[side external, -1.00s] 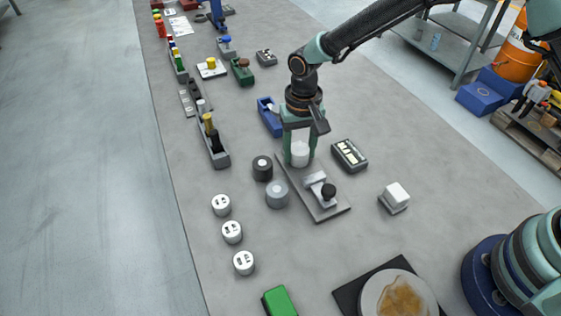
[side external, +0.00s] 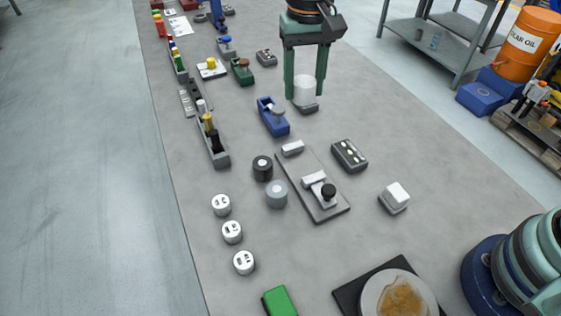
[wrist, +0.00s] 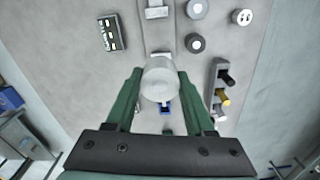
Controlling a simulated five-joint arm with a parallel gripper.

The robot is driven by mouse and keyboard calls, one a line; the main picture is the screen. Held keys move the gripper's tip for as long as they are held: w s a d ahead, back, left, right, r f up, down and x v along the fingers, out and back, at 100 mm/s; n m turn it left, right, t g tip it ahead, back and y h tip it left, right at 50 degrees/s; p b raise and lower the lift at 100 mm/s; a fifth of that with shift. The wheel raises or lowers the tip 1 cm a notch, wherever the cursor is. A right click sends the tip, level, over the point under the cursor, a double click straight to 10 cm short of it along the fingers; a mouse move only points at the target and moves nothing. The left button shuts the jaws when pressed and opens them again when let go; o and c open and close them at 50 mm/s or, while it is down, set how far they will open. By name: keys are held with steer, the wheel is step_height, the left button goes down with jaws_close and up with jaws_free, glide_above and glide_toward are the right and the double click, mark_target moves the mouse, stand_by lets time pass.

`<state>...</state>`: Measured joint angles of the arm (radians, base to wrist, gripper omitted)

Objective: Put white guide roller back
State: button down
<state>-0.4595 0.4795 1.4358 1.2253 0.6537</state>
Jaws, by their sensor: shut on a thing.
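My gripper (side external: 306,93) is shut on the white guide roller (side external: 304,88), a plain white cylinder held upright between two green fingers, raised above the table. In the wrist view the gripper (wrist: 160,92) holds the same roller (wrist: 160,80) in the middle. A grey plate (side external: 296,179) lies on the table in front of it, with a small light block (side external: 292,148) at its far end and a clamp with a black knob (side external: 328,191) at its near end. A small grey piece (side external: 308,108) shows just under the roller; I cannot tell whether they touch.
A blue holder (side external: 272,117) stands left of the gripper. A black roller (side external: 262,168) and a grey roller (side external: 277,194) stand left of the plate. A dark box (side external: 349,155) and a white block (side external: 394,196) lie right. Several white marked cylinders (side external: 232,232) stand front left.

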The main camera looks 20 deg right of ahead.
step_height(320, 180, up, 2)
steer(key=shift+r, duration=0.15)
steer(key=s+a, duration=0.6)
steer(key=s, duration=0.1)
glide_above(293, 229)
step_height(293, 229, down, 16)
steer(key=shift+f, duration=2.2)
steer(key=shift+f, duration=0.15)
steer(key=c, duration=0.5)
jaws_free()
steer(key=shift+c, duration=0.2)
